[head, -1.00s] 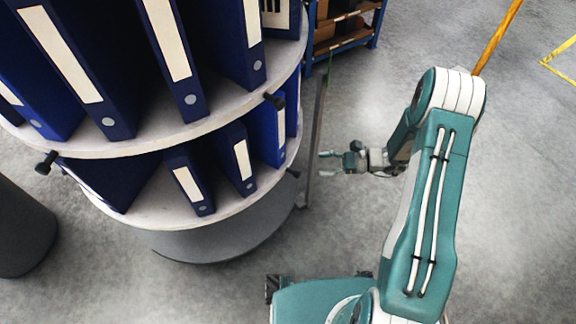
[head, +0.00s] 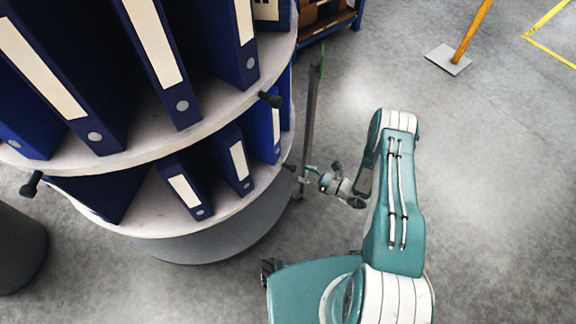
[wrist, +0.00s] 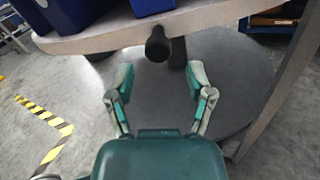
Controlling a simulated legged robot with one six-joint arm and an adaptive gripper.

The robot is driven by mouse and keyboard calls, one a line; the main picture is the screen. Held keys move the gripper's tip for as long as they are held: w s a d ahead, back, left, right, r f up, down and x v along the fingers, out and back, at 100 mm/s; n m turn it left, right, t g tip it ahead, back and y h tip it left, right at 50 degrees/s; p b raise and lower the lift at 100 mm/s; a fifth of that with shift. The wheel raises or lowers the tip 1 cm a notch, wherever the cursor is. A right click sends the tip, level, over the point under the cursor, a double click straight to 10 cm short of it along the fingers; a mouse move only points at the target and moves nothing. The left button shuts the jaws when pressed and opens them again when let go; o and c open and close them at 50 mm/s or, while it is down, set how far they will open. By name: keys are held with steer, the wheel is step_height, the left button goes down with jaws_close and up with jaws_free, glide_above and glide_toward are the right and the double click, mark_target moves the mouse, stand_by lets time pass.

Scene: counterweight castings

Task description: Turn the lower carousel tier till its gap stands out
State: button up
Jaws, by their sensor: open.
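The lower carousel tier (head: 158,224) is a pale round shelf with dark blue binders under the upper tier (head: 150,148). A bare stretch shows on it between a leaning binder (head: 100,195) at left and upright binders (head: 186,190). A black knob (head: 291,168) sticks out of its right rim. My gripper (head: 308,174) is open beside that rim, close to the knob. In the wrist view the knob (wrist: 158,45) shows end-on, just beyond and between the spread fingertips (wrist: 160,78). The fingers look clear of it. The tier's rim (wrist: 95,40) crosses the top.
A thin upright post (head: 311,125) stands close behind my gripper. A grey round base (head: 225,235) lies under the tiers. The upper tier has black knobs (head: 272,99). A dark bin (head: 18,240) stands at left. Floor at right is clear, beyond it a yellow pole (head: 472,32).

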mark_target(282, 164)
steer(key=x, duration=0.7)
steer(key=shift+s, duration=0.1)
steer(key=shift+d, duration=0.1)
jaws_close()
